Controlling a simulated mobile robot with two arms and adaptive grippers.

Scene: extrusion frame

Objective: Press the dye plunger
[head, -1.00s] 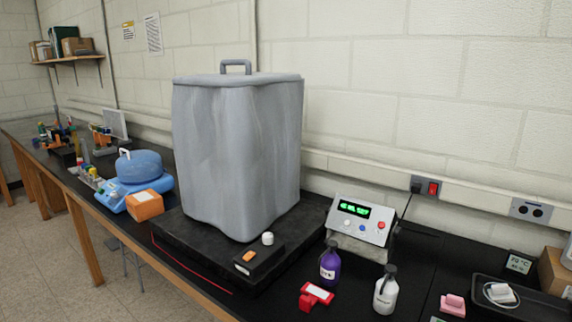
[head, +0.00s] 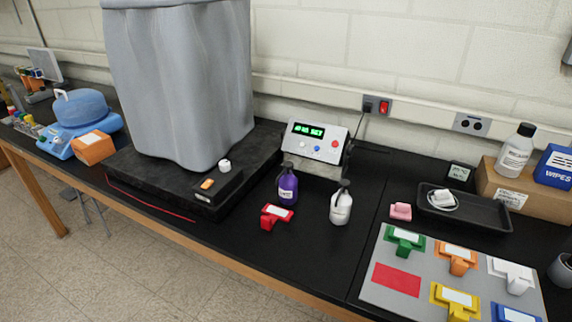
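No part is clearly marked as the dye plunger. A white round knob (head: 224,165) stands up from the black platform (head: 135,167), beside a small black box (head: 222,188) with an orange switch (head: 207,184). I cannot tell whether this knob is the plunger. A tall grey draped cover (head: 180,80) stands on the platform, hiding what is inside. A purple bottle (head: 287,185) and a white bottle (head: 340,205) stand to the right. Neither of my grippers is in view.
A control box (head: 316,140) with green display stands behind the bottles. A red block (head: 276,216) lies in front of them. Right are a grey board (head: 375,296) with coloured pieces, a black tray (head: 490,218) and a cardboard box (head: 530,195).

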